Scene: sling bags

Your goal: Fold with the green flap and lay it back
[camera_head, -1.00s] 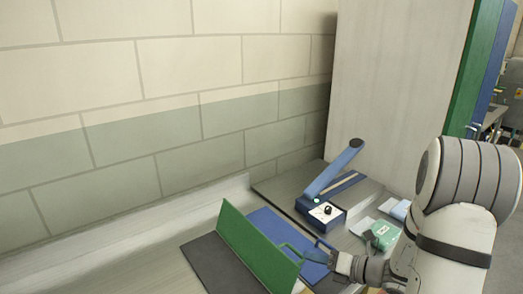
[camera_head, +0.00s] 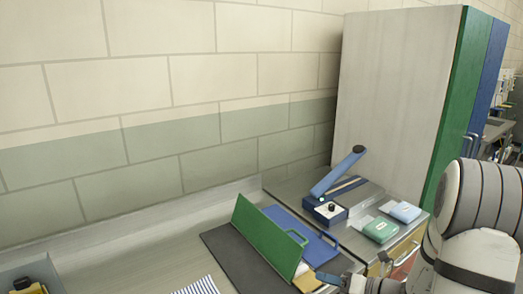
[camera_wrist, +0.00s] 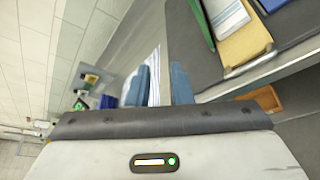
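Something white and yellow shows under the flap's right end. My gripper (camera_head: 335,279) is low at the right of the bag, apart from the green flap. In the wrist view my gripper (camera_wrist: 158,88) has its two blue fingers apart with nothing between them. There, a yellow piece (camera_wrist: 243,44) and a white blue-striped piece (camera_wrist: 224,16) lie at upper right.
A blue lever device (camera_head: 325,211) stands behind the bag. A green pouch (camera_head: 380,230) and a blue pouch (camera_head: 404,212) lie right of it. A striped cloth (camera_head: 199,287) and a grey bin (camera_head: 18,273) are at front left. The wall bounds the back.

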